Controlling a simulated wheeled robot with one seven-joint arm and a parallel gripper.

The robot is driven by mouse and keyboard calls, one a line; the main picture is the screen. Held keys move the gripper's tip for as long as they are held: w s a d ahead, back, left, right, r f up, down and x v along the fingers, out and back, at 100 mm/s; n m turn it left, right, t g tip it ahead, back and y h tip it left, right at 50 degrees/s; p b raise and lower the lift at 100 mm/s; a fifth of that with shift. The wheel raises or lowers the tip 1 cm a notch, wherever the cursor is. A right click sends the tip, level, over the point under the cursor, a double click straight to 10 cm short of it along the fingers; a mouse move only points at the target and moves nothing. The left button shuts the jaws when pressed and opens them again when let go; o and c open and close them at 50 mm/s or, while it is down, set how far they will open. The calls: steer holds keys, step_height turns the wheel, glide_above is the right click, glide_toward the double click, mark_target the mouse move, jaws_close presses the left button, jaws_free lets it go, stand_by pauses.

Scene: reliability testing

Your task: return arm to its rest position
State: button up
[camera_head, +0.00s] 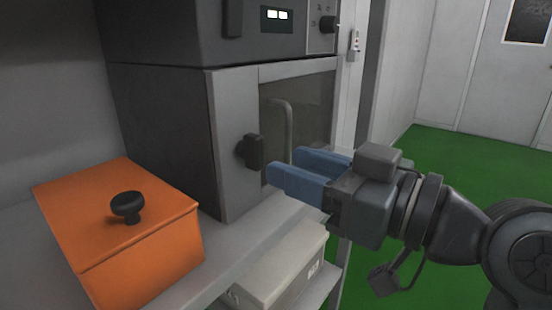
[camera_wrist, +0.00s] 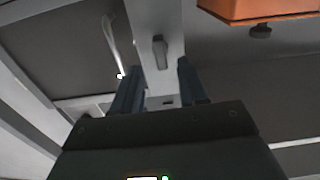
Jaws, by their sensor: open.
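My gripper (camera_head: 286,165) reaches in from the right in the head view, its two blue fingers apart with nothing between them. The fingertips are close to the front of a grey test chamber (camera_head: 160,130), beside its black handle (camera_head: 252,152); I cannot tell the exact gap. In the wrist view my gripper (camera_wrist: 157,68) shows both dark fingers spread. The black handle (camera_wrist: 160,50) on a pale grey strip appears between and beyond them. My arm stretches out to the right and is bent near the wrist.
An orange box (camera_head: 160,250) with a black knob (camera_head: 127,206) stands on the shelf left of the chamber. It also shows in the wrist view (camera_wrist: 255,9). A pale box (camera_head: 280,268) sits lower, under my gripper. Open green floor (camera_head: 460,180) lies behind my arm.

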steer(key=shift+v, duration=1.05)
steer(key=s+d+f+m+t+h+p, duration=0.25)
steer(key=s+d+f+m+h, duration=0.25)
steer(key=f, duration=0.3)
steer(key=s+d+f+m+t+h+p, duration=0.2)
steer(key=s+d+f+m+h+p, duration=0.1)
steer(key=s+d+f+m+h, duration=0.25)
steer(key=s+d+h+p, duration=0.2)
steer(key=s+d, duration=0.1)
steer(key=s, duration=0.8)
steer(key=s+d+h+p, duration=0.1)
steer(key=s+d+p, duration=0.2)
steer(key=s, duration=0.8)
steer(key=shift+s+d+g+h, duration=0.15)
steer(key=shift+s+g+h, duration=0.05)
steer(key=shift+g+h, duration=0.15)
